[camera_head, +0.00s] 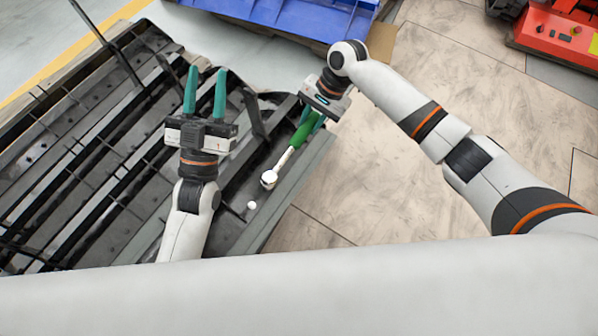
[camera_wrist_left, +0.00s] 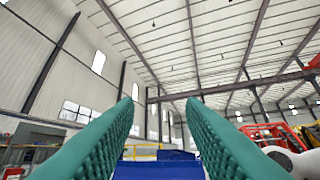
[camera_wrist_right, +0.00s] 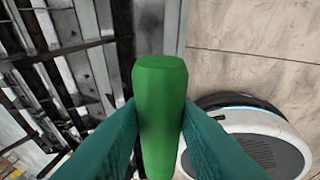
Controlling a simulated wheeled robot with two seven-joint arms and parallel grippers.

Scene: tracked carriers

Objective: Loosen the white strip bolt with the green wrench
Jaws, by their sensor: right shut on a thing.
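The green wrench (camera_head: 304,131) has a green handle and a metal shaft ending in a round head. My right gripper (camera_head: 316,117) is shut on its green handle, which also fills the middle of the right wrist view (camera_wrist_right: 159,110). The wrench head lies low over the dark carrier strip, down and left of the gripper.
The dark tracked carrier (camera_head: 70,150) with ribs and bars fills the left side. A blue bin (camera_head: 285,14) stands at the back, and a red machine (camera_head: 560,32) at the back right. The tiled floor on the right is mostly free, apart from my right arm over it.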

